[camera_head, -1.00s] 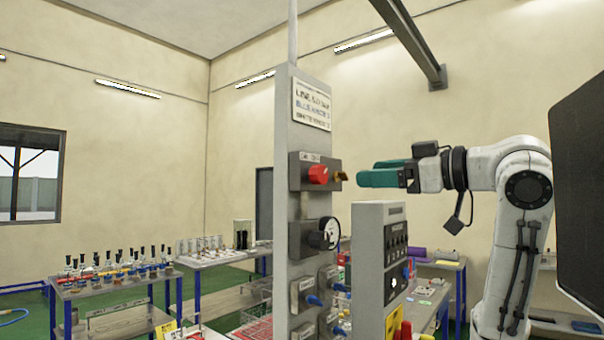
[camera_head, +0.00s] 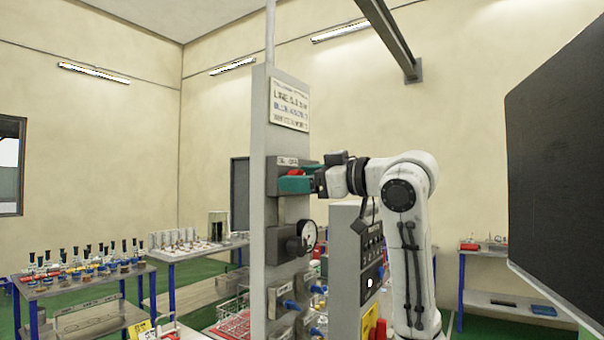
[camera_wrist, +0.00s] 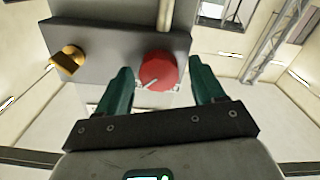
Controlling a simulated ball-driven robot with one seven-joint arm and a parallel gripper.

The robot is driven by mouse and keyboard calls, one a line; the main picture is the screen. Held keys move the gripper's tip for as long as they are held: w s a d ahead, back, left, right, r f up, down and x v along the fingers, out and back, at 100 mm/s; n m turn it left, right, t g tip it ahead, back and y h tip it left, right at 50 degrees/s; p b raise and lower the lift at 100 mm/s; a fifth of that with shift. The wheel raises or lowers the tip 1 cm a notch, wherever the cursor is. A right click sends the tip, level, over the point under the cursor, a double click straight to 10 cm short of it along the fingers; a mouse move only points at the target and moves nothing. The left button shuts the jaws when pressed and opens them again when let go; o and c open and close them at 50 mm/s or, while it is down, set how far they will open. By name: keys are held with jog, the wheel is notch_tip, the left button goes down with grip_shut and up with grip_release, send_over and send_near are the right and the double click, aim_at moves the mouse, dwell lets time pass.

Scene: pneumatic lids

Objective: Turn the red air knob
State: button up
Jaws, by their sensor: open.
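The red air knob (camera_wrist: 158,71) sits on a grey valve box (camera_wrist: 105,40) in the wrist view, with a brass fitting (camera_wrist: 67,60) to its left. My gripper (camera_wrist: 158,80) is open, with one green finger on each side of the knob. The fingers look apart from the knob, but I cannot tell how deep they reach around it. In the head view my gripper (camera_head: 297,180) is at the valve box high on the grey panel column (camera_head: 262,120). There the green fingers and gripper body hide most of the knob (camera_head: 294,172).
Below the box are a round gauge (camera_head: 307,235) and several blue-handled valves (camera_head: 291,305). A grey control box (camera_head: 347,262) stands close under my arm. A large dark screen (camera_head: 560,160) is at the right. Tables with bottles (camera_head: 85,265) stand at the left.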

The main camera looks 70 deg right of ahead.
jog(key=c, duration=1.1)
jog(key=shift+o, duration=0.2)
jog(key=shift+n, duration=0.3)
jog(key=shift+w+a+f+n+b, duration=0.1)
jog(key=shift+n+b, duration=2.3)
jog(key=shift+n, duration=2)
jog(key=shift+a+f+n+b, duration=0.1)
jog(key=shift+n+b, duration=2.25)
jog(key=shift+n, duration=2.05)
